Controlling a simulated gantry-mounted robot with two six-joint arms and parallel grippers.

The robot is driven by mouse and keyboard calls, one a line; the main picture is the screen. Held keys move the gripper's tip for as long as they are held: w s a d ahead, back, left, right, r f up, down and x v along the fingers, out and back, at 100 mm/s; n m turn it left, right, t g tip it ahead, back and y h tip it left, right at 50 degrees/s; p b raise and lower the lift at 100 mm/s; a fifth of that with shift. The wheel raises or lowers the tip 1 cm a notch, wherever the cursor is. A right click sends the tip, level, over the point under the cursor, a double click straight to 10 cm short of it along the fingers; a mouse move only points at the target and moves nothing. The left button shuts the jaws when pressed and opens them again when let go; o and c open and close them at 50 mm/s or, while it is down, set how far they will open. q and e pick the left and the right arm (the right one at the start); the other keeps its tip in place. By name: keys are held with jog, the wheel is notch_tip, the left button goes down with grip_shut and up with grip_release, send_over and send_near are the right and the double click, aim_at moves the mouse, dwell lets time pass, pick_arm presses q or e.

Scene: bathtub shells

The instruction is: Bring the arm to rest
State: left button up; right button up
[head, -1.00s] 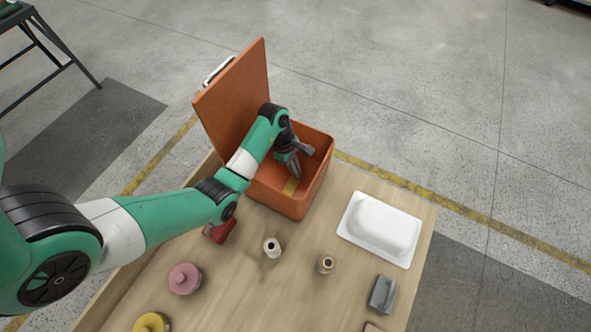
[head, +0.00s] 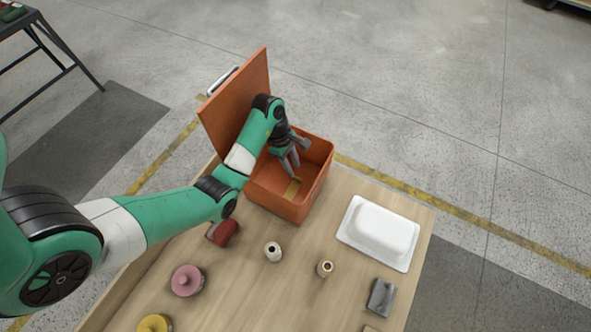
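My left gripper (head: 288,163) hangs over the open orange box (head: 284,205), with its fingers pointing down at the box's mouth. The fingers look spread apart, with nothing between them. A small yellowish-brown piece (head: 293,188) lies inside the box below the fingertips. The box's orange lid (head: 236,100) stands up behind my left arm. My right gripper does not show.
A white tub shell (head: 380,230) lies at the table's right. A white bobbin (head: 272,251), a brown-topped bobbin (head: 325,268), a grey block (head: 381,296), a red piece (head: 223,232), a pink knob (head: 187,280) and a yellow knob (head: 155,325) stand on the wooden table (head: 250,295).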

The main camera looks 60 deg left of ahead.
pick_arm(q)
jog(key=shift+p+v, duration=0.45)
jog(key=shift+v, duration=0.8)
